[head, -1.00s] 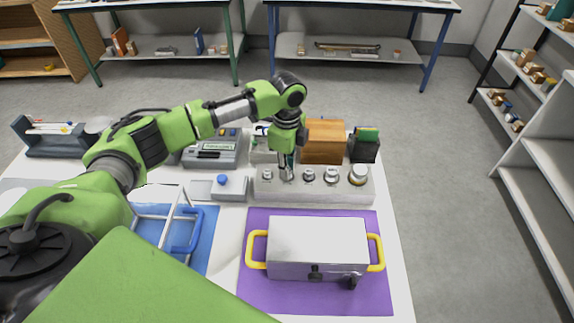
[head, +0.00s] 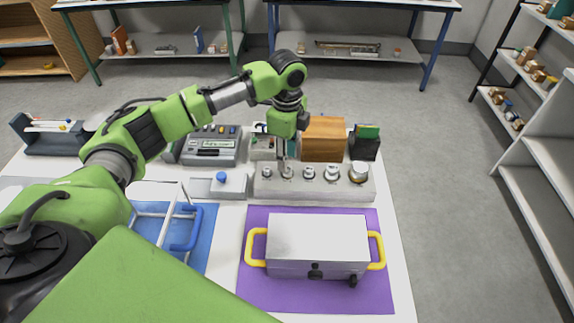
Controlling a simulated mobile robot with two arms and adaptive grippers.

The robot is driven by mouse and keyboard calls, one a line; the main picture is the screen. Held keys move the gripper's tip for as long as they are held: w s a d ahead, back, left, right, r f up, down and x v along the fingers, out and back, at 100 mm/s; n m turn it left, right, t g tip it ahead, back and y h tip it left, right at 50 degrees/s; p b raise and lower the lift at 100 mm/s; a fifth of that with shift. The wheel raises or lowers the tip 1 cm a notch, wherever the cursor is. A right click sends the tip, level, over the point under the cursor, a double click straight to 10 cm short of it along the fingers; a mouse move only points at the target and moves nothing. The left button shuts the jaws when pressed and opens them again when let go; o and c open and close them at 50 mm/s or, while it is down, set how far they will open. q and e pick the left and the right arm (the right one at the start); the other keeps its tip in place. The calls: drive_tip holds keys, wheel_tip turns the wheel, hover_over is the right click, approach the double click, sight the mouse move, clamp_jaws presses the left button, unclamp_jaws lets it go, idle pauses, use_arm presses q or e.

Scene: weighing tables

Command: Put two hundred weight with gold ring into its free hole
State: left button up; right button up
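A pale grey weight block (head: 315,194) stands near the table's far middle and holds a row of several metal knobbed weights, larger toward the right. The largest, at the right end, has a gold-coloured band (head: 358,173). A smaller weight (head: 287,173) sits in the block near the left end. My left gripper (head: 282,157) points down just above and behind this weight. Its fingers look close together, but their gap is too small to judge. Rings on the smaller weights and any free hole cannot be made out. My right gripper is not in view.
A silver box with yellow handles (head: 317,240) stands on a purple mat (head: 262,296) in front of the block. A wooden box (head: 323,140) and a dark holder (head: 364,147) stand behind it. A blue-knobbed grey device (head: 228,188) is to its left.

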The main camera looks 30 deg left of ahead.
use_arm(q)
wheel_tip(320, 180, up, 8)
drive_tip(key=b, duration=0.1)
idle(0.6)
